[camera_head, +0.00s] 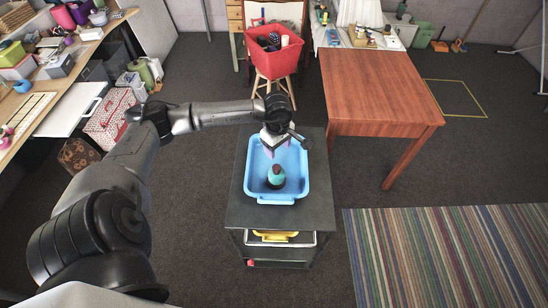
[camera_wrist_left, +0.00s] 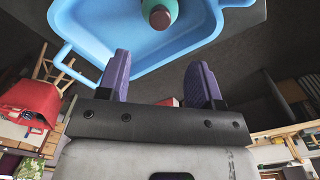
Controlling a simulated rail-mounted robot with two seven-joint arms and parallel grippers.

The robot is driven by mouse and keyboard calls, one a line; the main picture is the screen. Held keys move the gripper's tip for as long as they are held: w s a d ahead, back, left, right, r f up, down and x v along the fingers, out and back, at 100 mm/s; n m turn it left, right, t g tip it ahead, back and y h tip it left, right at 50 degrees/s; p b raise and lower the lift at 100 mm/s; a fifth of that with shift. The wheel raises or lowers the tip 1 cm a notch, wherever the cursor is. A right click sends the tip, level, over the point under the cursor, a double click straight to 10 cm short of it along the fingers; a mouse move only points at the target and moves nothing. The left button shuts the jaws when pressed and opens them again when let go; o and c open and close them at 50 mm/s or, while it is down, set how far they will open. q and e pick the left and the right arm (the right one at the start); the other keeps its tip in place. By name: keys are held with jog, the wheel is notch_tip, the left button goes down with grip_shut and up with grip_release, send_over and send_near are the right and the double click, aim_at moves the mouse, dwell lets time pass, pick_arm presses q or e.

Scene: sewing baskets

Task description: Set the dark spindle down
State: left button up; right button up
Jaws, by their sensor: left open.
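A spindle-like piece with teal winding, a reddish-brown top and a dark base (camera_head: 276,177) stands in the blue basin (camera_head: 302,190). It looks upright, near the basin's front half. My left gripper (camera_head: 272,151) is over the back part of the basin, apart from the piece. In the left wrist view its purple fingers (camera_wrist_left: 158,65) are spread with nothing between them. The piece (camera_wrist_left: 159,14) and basin (camera_wrist_left: 90,52) show at the top of that view, the piece cut off by the edge. My right gripper is not in view.
The basin stands on a dark cart (camera_head: 240,215). A red basket (camera_head: 275,62) with several dark and pale items sits on a wooden stool behind. A bare wooden table (camera_head: 375,90) stands to the right. A cluttered workbench (camera_head: 60,80) is at the left.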

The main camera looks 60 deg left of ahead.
pick_arm(q)
jog(key=w+d+f+n+t+h, duration=0.1)
jog(key=d+n+t+h, duration=0.15)
jog(key=d+h, duration=1)
jog(key=w+d+r+n+t, duration=0.1)
jog(key=d+r+n+t, duration=0.3)
jog(key=d+n+t, duration=0.3)
jog(key=d+r+n+t, duration=0.4)
jog(key=d+n+t, duration=0.15)
jog(key=d, duration=0.25)
jog(key=s+a+f+n+g+y, duration=0.1)
jog(key=s+a+f+n+y, duration=0.25)
jog(key=n+y, duration=0.65)
jog(key=s+a+f+n+y, duration=0.25)
jog(key=f+n+y, duration=0.25)
jog(key=n, duration=1.2)
jog(key=s+d+f+n+g+h, duration=0.1)
jog(key=s+f+n+g, duration=0.1)
jog(key=s, duration=0.3)
jog(key=s+d+f+n+g, duration=0.2)
jog(key=s+f+g, duration=0.1)
jog(key=s+g, duration=0.2)
jog(key=s+d+f+n+g+h, duration=0.1)
jog(key=s+d+f+n+g, duration=0.1)
jog(key=s, duration=0.4)
jog(key=shift+s+d+f+n+g+h, duration=0.3)
jog(key=shift+n+g, duration=0.2)
jog(key=shift+g, duration=0.2)
jog(key=shift+w+r, duration=0.1)
jog(key=shift+w, duration=0.05)
